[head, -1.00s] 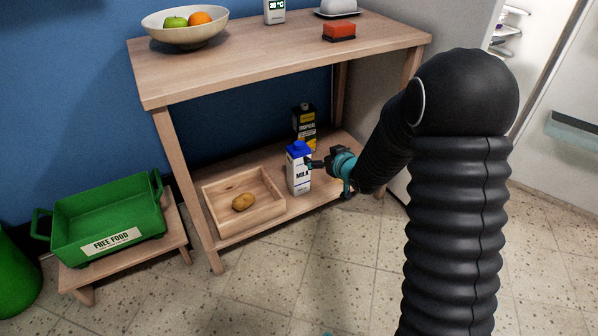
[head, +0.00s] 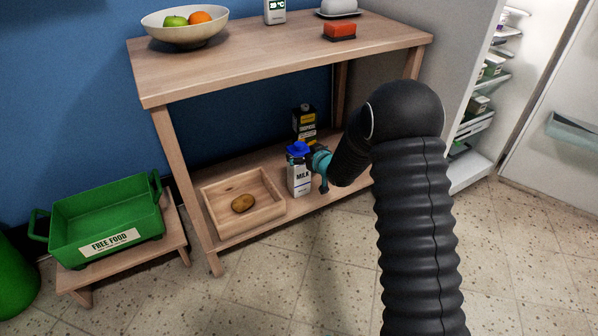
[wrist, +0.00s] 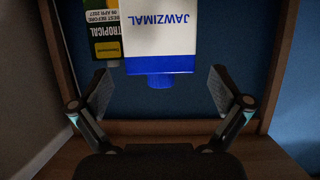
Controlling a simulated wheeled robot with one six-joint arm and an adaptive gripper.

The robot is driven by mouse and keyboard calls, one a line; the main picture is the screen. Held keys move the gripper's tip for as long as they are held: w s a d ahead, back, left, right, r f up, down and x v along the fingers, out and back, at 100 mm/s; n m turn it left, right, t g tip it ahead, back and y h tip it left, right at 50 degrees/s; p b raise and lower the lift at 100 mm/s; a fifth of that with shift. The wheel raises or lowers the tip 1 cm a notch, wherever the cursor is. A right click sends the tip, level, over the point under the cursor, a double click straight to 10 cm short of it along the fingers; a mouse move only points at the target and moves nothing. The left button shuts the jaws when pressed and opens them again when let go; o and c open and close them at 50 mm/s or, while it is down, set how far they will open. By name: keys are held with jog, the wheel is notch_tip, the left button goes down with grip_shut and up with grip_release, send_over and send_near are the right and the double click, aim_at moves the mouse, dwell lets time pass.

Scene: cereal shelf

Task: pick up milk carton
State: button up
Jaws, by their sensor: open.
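The milk carton (head: 299,181) is white with a blue top and stands upright on the lower shelf of the wooden table, right of a wooden tray. In the wrist view, which shows it upside down, the carton (wrist: 160,32) is ahead with its blue cap between the fingertips. My gripper (wrist: 161,90) is open, with one finger on each side of the cap and a visible gap to both. In the head view my gripper (head: 314,160) is at the carton's upper right, and the arm partly hides it. I cannot tell whether it touches the carton.
A black and yellow juice carton (head: 304,122) stands close behind the milk; it also shows in the wrist view (wrist: 106,30). The wooden tray (head: 222,230) holds a potato (head: 242,203). The tabletop (head: 240,68) is above the shelf. A green crate (head: 75,245) stands on a low stool at left.

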aim_at(301, 151)
jog(key=x, duration=0.4)
jog(key=shift+f, duration=0.1)
jog(key=shift+c, duration=0.3)
jog(key=shift+s, duration=0.1)
jog(key=c, duration=1.6)
jog(key=shift+c, duration=1)
